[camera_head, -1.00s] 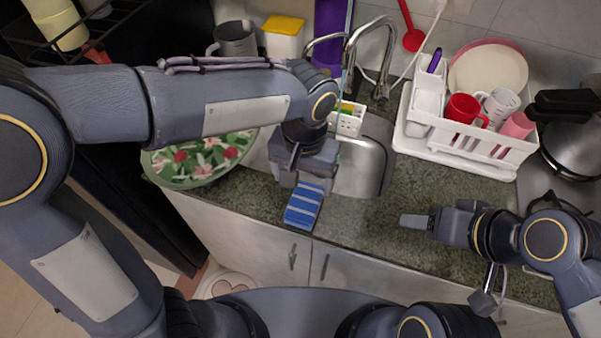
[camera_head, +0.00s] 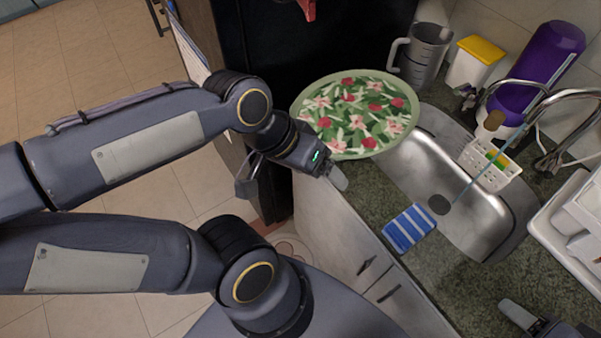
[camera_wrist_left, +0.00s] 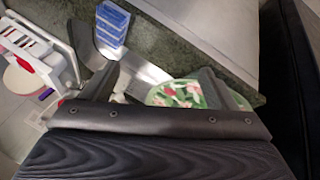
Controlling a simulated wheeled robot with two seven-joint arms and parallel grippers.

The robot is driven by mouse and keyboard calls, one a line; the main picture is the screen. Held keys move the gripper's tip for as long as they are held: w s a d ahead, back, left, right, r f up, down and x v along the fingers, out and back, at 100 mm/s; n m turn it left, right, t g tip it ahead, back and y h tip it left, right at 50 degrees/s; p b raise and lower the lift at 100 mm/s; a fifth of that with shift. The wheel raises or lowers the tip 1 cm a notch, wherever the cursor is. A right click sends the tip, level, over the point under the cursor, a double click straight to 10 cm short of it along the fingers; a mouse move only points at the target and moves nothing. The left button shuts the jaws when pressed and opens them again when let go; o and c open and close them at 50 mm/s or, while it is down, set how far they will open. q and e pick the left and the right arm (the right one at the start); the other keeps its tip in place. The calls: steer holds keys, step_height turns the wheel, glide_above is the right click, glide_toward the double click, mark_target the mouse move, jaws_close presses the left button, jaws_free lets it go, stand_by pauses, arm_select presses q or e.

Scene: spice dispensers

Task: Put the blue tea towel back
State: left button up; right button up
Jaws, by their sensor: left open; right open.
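The blue tea towel (camera_head: 409,228), with white stripes, lies folded on the counter at its front edge, beside the sink. It also shows at the top of the left wrist view (camera_wrist_left: 112,24). My left gripper (camera_head: 338,177) is open and empty, left of the towel and apart from it, by the counter's front edge near the floral tray. Its two spread fingers show in the left wrist view (camera_wrist_left: 160,82). My right gripper (camera_head: 519,316) is open at the bottom right, right of the towel and partly cut off by the picture edge.
A round floral tray (camera_head: 400,140) sits left of the steel sink (camera_head: 470,212). A white caddy (camera_head: 492,160), the tap (camera_head: 560,97), a purple bottle (camera_head: 540,62), a yellow-lidded box (camera_head: 475,62) and a grey jug (camera_head: 424,58) stand behind. A white rack (camera_head: 560,225) is at right.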

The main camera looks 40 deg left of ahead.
arm_select(q)
steer(key=shift+s+a+f+n+t, duration=0.25)
steer(key=shift+s+a+t, duration=0.1)
steer(key=shift+s, duration=0.2)
steer(key=shift+s+a+f+n+t, duration=0.2)
steer(key=shift+s+a+t, duration=0.15)
steer(key=shift+s, duration=0.15)
arm_select(e)
steer(key=shift+c, duration=0.4)
stand_by(0.4)
